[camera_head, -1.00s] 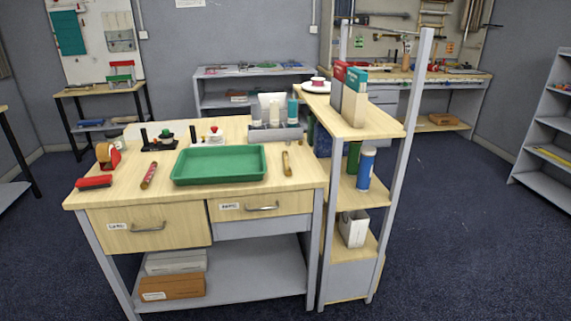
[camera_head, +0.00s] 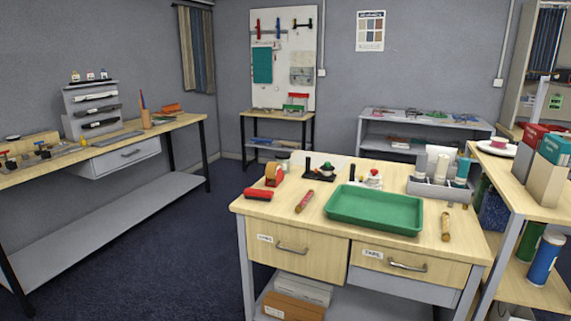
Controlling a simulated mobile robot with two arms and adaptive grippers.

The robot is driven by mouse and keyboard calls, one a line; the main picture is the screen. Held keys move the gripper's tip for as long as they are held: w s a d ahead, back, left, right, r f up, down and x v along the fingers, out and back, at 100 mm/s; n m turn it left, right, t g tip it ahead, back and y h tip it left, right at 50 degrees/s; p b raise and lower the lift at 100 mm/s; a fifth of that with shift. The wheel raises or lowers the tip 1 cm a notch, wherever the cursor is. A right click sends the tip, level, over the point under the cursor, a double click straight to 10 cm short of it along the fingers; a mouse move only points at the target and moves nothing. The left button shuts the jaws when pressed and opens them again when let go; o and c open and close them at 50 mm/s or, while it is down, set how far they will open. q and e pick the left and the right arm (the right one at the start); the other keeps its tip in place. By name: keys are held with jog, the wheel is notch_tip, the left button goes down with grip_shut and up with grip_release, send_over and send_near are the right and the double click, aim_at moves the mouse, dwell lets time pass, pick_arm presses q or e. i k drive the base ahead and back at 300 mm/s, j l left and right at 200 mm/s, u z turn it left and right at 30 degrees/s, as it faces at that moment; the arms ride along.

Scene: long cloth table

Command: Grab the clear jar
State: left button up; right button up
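No clear jar can be made out for certain. Neither of my grippers is in view.
A grey holder with tubes (camera_head: 440,187) stands at the bench's back right. A shelf unit (camera_head: 525,205) with books adjoins the bench's right. A long side table (camera_head: 100,160) is at the left. Blue floor (camera_head: 170,250) lies open between the side table and bench.

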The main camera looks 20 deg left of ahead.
aim_at(286, 164)
jog(key=i+j+z, duration=0.1)
jog(key=i, duration=0.35)
jog(key=i+j+z, duration=0.1)
jog(key=i+j, duration=0.2)
jog(key=i, duration=0.15)
